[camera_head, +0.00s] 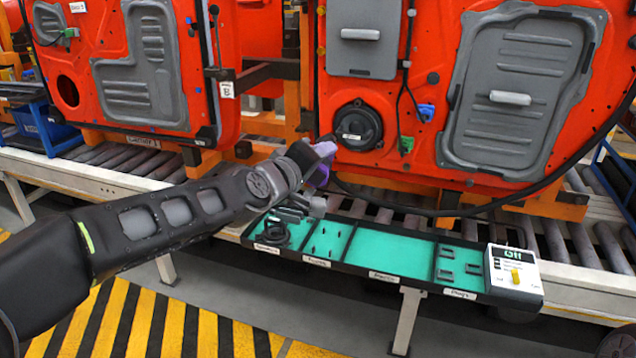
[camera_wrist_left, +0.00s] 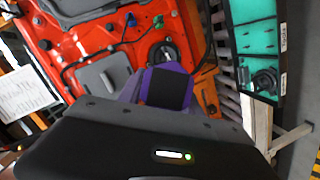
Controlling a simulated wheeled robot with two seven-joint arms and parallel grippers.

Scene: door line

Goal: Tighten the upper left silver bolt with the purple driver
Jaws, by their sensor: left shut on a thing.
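The purple driver (camera_head: 322,174) is held by my left gripper (camera_head: 312,162), just to the lower left of the black round speaker (camera_head: 357,126) on the right orange door (camera_head: 425,140). The driver (camera_wrist_left: 168,86), with its black top, also shows in the left wrist view, in front of the lower part of the speaker (camera_wrist_left: 164,50). My left gripper is shut on the driver; its fingers are largely hidden. Bolts around the speaker are too small to tell apart, and the driver's tip is hidden. My right gripper is not in view.
A black tray with green compartments (camera_head: 390,252) lies along the front of the roller conveyor (camera_head: 545,238), holding small parts. Another orange door (camera_head: 150,70) is on the left. A black cable hangs below the speaker.

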